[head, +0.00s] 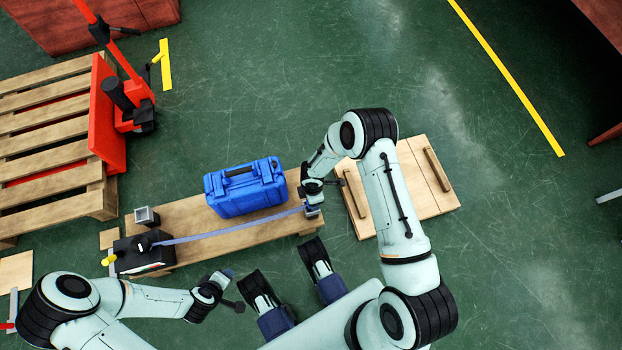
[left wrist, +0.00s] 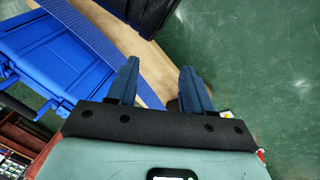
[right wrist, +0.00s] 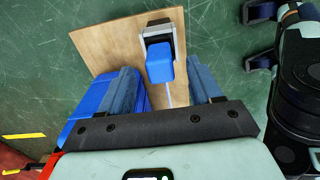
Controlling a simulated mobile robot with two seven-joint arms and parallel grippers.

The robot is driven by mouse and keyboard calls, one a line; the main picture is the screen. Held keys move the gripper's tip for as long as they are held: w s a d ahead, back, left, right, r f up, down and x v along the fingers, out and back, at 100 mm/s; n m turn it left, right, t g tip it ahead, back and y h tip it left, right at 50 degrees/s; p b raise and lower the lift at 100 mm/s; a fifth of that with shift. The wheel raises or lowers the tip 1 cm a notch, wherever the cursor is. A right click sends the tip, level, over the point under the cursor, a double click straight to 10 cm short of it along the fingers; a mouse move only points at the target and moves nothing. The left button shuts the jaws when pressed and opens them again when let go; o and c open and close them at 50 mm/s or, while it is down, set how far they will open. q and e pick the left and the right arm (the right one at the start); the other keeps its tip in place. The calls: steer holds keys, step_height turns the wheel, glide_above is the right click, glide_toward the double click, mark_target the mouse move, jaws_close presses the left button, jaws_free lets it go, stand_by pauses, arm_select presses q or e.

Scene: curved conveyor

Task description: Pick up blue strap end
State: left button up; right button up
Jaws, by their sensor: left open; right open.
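The blue strap end (right wrist: 160,65) is a small blue block at a metal bracket (right wrist: 159,34) on the board's right end. In the right wrist view it lies between the spread fingers of my right gripper (right wrist: 163,88), which is open, with a gap on both sides. In the head view my right gripper (head: 314,190) is at the bracket and mostly hides the strap end. The blue strap (head: 230,228) runs from there left to a black ratchet box (head: 135,256). My left gripper (head: 234,289) is open and empty, in front of the board; its fingers also show in the left wrist view (left wrist: 160,85).
A blue case (head: 245,188) stands on the wooden board (head: 180,218) behind the strap, close to the right gripper. A wooden panel (head: 415,185) lies to the right. A pallet (head: 45,130) and a red pallet jack (head: 108,110) are at the left.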

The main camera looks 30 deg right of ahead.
step_height(320, 180, down, 4)
steer(key=shift+a+f+b, duration=0.1)
steer(key=shift+a+b, duration=0.05)
steer(key=shift+b, duration=0.55)
steer(key=shift+f, duration=0.35)
steer(key=shift+r, duration=0.1)
steer(key=c, duration=1.1)
arm_select(q)
steer(key=shift+g, duration=0.5)
steer(key=s+f, duration=0.2)
steer(key=f, duration=0.1)
steer(key=shift+s+a, duration=0.3)
steer(key=shift+a, duration=0.05)
arm_select(e)
steer(key=shift+c, duration=0.2)
steer(key=shift+r, duration=0.15)
